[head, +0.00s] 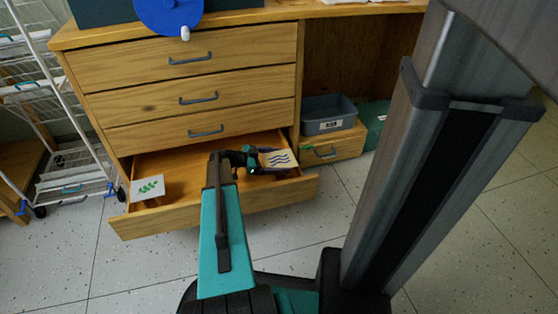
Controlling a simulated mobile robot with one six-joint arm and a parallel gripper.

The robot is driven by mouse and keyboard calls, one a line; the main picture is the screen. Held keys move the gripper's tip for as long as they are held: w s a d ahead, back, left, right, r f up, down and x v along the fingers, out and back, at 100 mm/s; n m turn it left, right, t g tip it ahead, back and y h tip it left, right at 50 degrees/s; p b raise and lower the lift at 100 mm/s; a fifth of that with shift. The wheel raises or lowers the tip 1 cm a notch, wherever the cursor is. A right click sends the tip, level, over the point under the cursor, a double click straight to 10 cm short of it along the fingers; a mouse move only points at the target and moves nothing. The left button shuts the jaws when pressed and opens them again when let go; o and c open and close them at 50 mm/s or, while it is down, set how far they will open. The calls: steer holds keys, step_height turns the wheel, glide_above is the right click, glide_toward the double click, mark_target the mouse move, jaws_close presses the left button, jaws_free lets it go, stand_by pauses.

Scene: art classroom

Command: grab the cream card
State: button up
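The cream card (281,159), marked with dark blue wavy lines, is at the right end of the open bottom drawer (218,207). It seems to lie on or against something dark, and its left edge meets my gripper (258,162). My gripper reaches into the drawer from the left of the card. The fingers are small and dark here, so I cannot tell whether they are closed on the card or only beside it.
A white card with a green leaf print (149,188) is at the drawer's left end. Shut drawers (195,100) rise above. A grey bin (328,114) stands right of the open drawer, on a wooden box (335,147). A white wire rack (70,165) stands left. The front floor has free room.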

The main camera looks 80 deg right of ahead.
mark_target(279, 160)
steer(key=c, duration=0.5)
step_height(279, 160, up, 10)
steer(key=p, duration=0.4)
stand_by(0.5)
